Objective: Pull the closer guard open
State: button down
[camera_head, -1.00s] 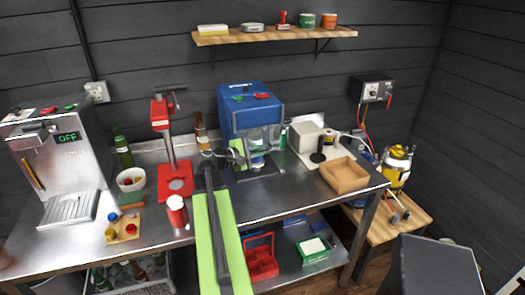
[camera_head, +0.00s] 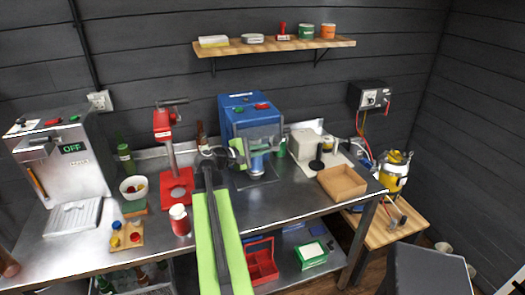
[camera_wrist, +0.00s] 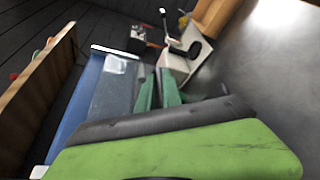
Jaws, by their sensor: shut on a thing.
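The closer (camera_head: 235,112) is a blue machine at the back middle of the steel bench. Its clear guard (camera_head: 264,134) stands out from the front of the blue body, tilted outward at the bottom. My gripper (camera_head: 240,151) is at the left edge of the guard and shut on it; the exact grip is small and partly hidden by my wrist. In the wrist view the guard seems to be the grey see-through panel (camera_wrist: 116,95), beside the closer's blue side (camera_wrist: 76,112).
A red hand-lever stand (camera_head: 171,150) is left of my arm, with a red-and-white can (camera_head: 180,220) in front. A cardboard tray (camera_head: 342,181) and a white device (camera_head: 304,142) stand to the right. A wooden shelf (camera_head: 275,47) hangs above.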

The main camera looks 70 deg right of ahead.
aim_at(262, 135)
notch_tip(262, 135, up, 6)
jog(key=p, duration=0.4)
jog(key=shift+r, duration=0.25)
jog(key=shift+f, duration=0.1)
jog(key=c, duration=1.8)
grip_release()
jog(key=p+v, duration=0.4)
jog(key=v, duration=1.3)
jog(key=shift+a, duration=0.25)
jog(key=shift+w, duration=0.1)
